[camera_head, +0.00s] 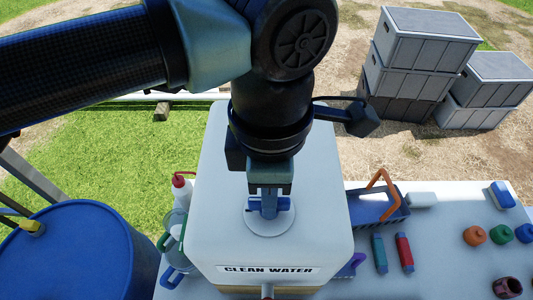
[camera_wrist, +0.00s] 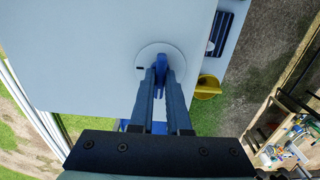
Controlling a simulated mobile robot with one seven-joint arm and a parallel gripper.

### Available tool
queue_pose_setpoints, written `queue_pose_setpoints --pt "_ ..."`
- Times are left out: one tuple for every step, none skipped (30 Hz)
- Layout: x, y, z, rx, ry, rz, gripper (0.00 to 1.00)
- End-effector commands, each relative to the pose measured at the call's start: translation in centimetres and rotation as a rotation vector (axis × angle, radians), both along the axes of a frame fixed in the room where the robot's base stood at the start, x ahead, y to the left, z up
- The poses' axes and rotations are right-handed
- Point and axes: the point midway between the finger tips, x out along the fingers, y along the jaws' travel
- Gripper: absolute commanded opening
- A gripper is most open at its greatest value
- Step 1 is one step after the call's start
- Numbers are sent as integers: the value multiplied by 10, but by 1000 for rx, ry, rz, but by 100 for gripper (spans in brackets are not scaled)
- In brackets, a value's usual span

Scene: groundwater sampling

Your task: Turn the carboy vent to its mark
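The white carboy (camera_head: 225,215) labelled CLEAN WATER stands below my arm; its pale top also fills much of the wrist view (camera_wrist: 90,60). The vent is a blue handle (camera_head: 268,209) on a round white disc on the carboy's top. In the wrist view, the blue vent handle (camera_wrist: 161,64) points roughly up and down the picture. A short dark mark (camera_wrist: 139,68) shows on the disc's left side, apart from the handle. My gripper (camera_head: 269,194) reaches down onto the handle. In the wrist view its fingers (camera_wrist: 160,84) close in on both sides of it.
A blue drum (camera_head: 75,255) stands at the left, near a red-capped bottle (camera_head: 182,188). On the white table at the right are a blue tray with an orange handle (camera_head: 382,185), coloured caps (camera_head: 475,236) and small tubes (camera_head: 404,252). Grey crates (camera_head: 425,45) are stacked behind.

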Motion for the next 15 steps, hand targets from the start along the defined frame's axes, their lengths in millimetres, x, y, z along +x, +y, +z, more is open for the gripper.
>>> queue_pose_setpoints --pt "0 0 0 0 0 0 0" --pt "0 0 0 0 0 0 0" --pt "0 0 0 0 0 0 0" --pt "0 0 0 0 0 -1 0" --pt "0 0 0 0 0 -4 0" --pt "0 0 -1 0 0 -18 0" --pt "0 0 -2 0 0 -36 0" --pt "0 0 -2 -1 0 -63 0" --pt "0 0 -3 -1 -1 -107 0" --pt "0 0 -3 -1 0 -146 0" --pt "0 0 -3 -1 0 -188 0" --pt "0 0 -3 -1 0 -242 0" --pt "0 0 -3 -1 0 -284 0" --pt "0 0 -3 -1 0 -324 0" --pt "0 0 -3 -2 0 -379 0"
